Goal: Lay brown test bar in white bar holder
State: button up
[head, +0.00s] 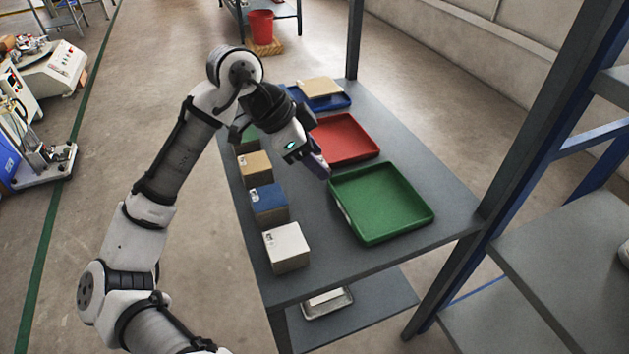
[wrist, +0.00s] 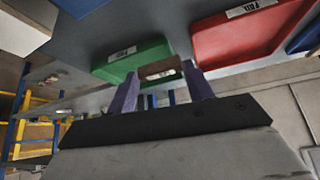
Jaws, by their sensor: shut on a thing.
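The white bar holder (head: 287,244) is the nearest in a row of box-like blocks along the left side of the table. In the wrist view, a pale block at the top left corner (wrist: 32,18) looks like the same holder. My gripper (head: 324,170) is over the table, beyond and right of the white holder, near the green tray's far left corner. In the wrist view its purple fingers (wrist: 160,85) are shut on a brown bar (wrist: 174,66), held across the tips. The bar is hard to make out in the head view.
Blue (head: 268,203), tan (head: 255,169) and green (head: 247,138) blocks continue the row. A green tray (head: 418,217), a red tray (head: 345,140) and a blue tray (head: 342,101) line the right side. Dark posts (head: 355,40) stand at the table's corners. Grey tabletop is bare between row and trays.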

jog(key=shift+f+b, duration=0.35)
jog(key=shift+f, duration=2.7)
jog(key=o, duration=0.7)
jog(key=shift+f, duration=0.1)
jog(key=shift+c, duration=0.2)
jog(key=w+p+v, duration=0.1)
jog(key=v, duration=1.1)
jog(key=shift+s, duration=0.45)
